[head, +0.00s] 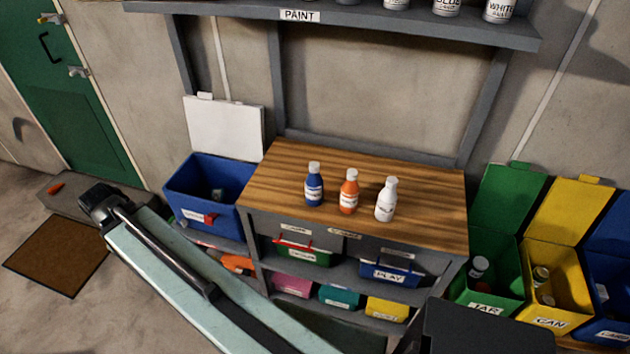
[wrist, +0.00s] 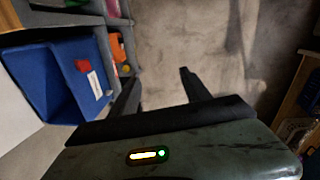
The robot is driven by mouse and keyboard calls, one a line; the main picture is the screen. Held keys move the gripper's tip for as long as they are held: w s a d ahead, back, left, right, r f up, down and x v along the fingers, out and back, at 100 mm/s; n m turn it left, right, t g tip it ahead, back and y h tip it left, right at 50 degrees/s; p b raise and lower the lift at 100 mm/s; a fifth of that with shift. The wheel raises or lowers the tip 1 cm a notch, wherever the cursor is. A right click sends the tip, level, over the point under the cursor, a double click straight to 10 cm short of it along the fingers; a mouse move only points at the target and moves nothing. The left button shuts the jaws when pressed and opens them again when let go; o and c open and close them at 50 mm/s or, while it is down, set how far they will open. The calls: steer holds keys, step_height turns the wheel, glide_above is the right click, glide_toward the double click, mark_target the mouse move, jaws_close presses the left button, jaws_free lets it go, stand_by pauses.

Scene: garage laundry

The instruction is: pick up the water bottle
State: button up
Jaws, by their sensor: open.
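Three capped bottles stand upright in a row on the wooden worktop (head: 430,190): a blue one (head: 314,188), an orange one (head: 349,195) and a white one (head: 386,203). Their labels are too small to read, so I cannot tell which is the water bottle. My gripper (head: 100,203) is at the far left in the head view, well away from the bottles. In the wrist view my gripper (wrist: 159,78) has its fingers apart, with nothing between them but floor behind. No bottle shows clearly in the wrist view.
A blue bin (head: 190,190) with a white lid stands left of the worktop; it also shows in the wrist view (wrist: 50,85). Green (head: 490,300) and yellow (head: 560,312) bins stand right. A paint shelf (head: 400,22) hangs above. Small bins fill the shelves below.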

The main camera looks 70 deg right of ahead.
steer(key=s+d+r+n+h+p, duration=0.15)
steer(key=s+d+r, duration=0.25)
steer(key=d, duration=0.6)
steer(key=s+d+r+n+p, duration=0.1)
steer(key=s+d+r+p, duration=0.25)
steer(key=d, duration=0.55)
step_height(320, 180, up, 7)
steer(key=n+g+p, duration=0.3)
steer(key=n+p, duration=0.2)
glide_above(314, 165)
steer(key=w+a, duration=0.2)
steer(key=shift+s+d+f+h+b, duration=0.1)
steer(key=shift+d+f+h+b, duration=0.1)
steer(key=shift+f+b, duration=0.35)
steer(key=shift+s+d+f+h+b, duration=0.1)
steer(key=shift+d+f+h+b, duration=0.1)
steer(key=shift+f+b, duration=0.35)
steer(key=shift+d+f, duration=0.15)
steer(key=shift+f, duration=0.25)
steer(key=shift+r, duration=0.1)
steer(key=b+x, duration=0.5)
steer(key=shift+s+f, duration=0.15)
steer(key=shift+f, duration=0.1)
steer(key=shift+r, duration=0.2)
jaws_close()
